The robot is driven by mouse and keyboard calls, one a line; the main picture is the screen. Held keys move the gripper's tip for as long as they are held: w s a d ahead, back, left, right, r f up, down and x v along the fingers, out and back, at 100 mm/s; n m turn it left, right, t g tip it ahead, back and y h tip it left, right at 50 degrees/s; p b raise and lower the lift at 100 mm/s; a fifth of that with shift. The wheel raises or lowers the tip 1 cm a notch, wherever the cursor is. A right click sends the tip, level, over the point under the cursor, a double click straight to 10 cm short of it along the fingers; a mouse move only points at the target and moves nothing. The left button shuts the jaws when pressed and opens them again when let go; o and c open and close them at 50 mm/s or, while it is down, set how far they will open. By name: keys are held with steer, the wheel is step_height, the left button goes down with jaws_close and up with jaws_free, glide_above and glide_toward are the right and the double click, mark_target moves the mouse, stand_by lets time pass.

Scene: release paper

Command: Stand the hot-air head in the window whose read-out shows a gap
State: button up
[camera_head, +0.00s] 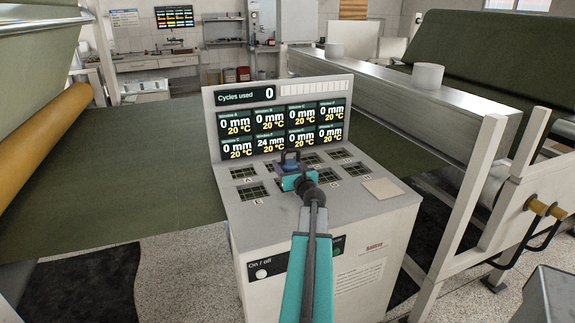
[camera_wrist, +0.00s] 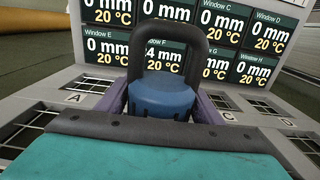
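The hot-air head, a blue body with a dark loop handle, is in the middle of the wrist view (camera_wrist: 165,97) and small above the panel in the head view (camera_head: 290,160). My gripper (camera_head: 291,170) has lavender fingers on both sides of the blue body, with no clear gap, so it looks shut on it. The read-out (camera_head: 271,140) labelled Window F shows 24 mm; the other read-outs show 0 mm. The head covers part of the back row near windows A and C; I cannot tell whether it touches the panel. My gripper hides most of window F.
Gridded windows lie in two rows on the white console (camera_head: 255,215); window A (camera_head: 244,172) is at the back left. A pale square plate (camera_head: 382,188) lies at the panel's right. The display board (camera_head: 280,110) rises behind. A metal beam (camera_head: 430,95) runs to the right.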

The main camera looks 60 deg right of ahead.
steer(key=shift+o, duration=1.2)
steer(key=shift+r, duration=0.15)
steer(key=shift+b+v, duration=0.85)
steer(key=shift+v, duration=5.2)
